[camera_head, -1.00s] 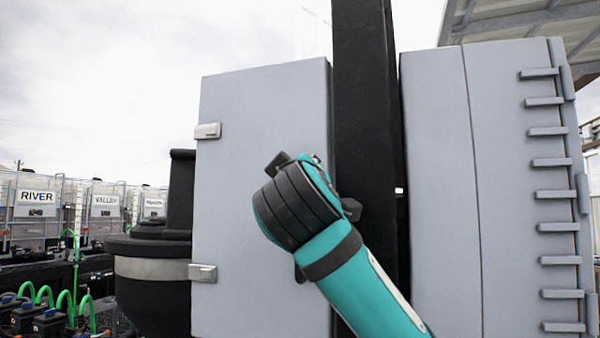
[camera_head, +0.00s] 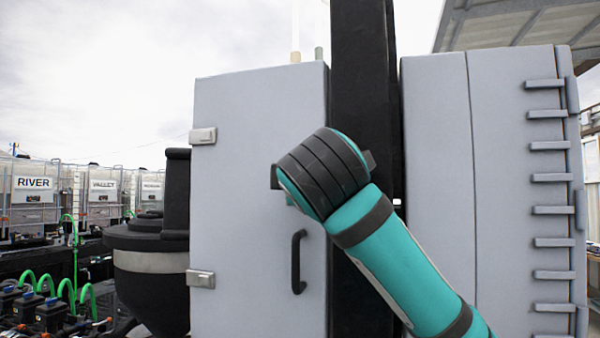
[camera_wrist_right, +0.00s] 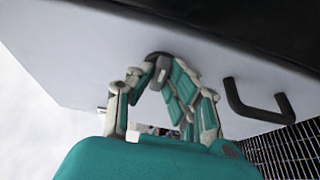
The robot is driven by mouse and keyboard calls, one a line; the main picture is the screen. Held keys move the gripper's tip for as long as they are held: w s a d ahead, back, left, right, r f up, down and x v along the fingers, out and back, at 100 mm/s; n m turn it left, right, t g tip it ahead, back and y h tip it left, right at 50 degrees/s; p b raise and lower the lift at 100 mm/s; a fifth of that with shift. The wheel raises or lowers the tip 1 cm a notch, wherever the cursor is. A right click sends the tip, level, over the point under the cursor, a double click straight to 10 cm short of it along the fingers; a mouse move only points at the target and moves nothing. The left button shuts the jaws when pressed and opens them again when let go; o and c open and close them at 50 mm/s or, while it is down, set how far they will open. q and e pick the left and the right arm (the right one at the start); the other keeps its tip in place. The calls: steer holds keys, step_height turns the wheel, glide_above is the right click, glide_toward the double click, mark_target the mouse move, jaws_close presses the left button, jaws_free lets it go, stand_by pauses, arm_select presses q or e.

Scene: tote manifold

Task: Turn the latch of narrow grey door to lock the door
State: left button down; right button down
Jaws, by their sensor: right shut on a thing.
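The narrow grey door (camera_head: 245,120) stands upright and looks closed against its frame. Its two hinges are on the left edge. A black handle (camera_head: 298,262) is on its lower right, also visible in the wrist view (camera_wrist_right: 258,112). My right arm covers the latch and my right fingers in the head view. In the wrist view my right gripper (camera_wrist_right: 161,68) is at the door face above the handle, its fingertips shut on a small dark piece, the latch (camera_wrist_right: 160,55), mostly hidden by the fingers. My left gripper is not in view.
A black post (camera_head: 360,90) stands right of the door, beyond my arm. A wider grey cabinet (camera_head: 435,160) with several side ribs is further right. A black round vessel (camera_head: 150,270) stands close at the left. Tanks and green hoses are behind.

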steer(key=shift+r, duration=0.15)
stand_by(0.4)
steer(key=c, duration=1.3)
jaws_free()
steer(key=shift+w, duration=0.1)
steer(key=s, duration=0.8)
steer(key=s+d, duration=0.1)
steer(key=s, duration=0.3)
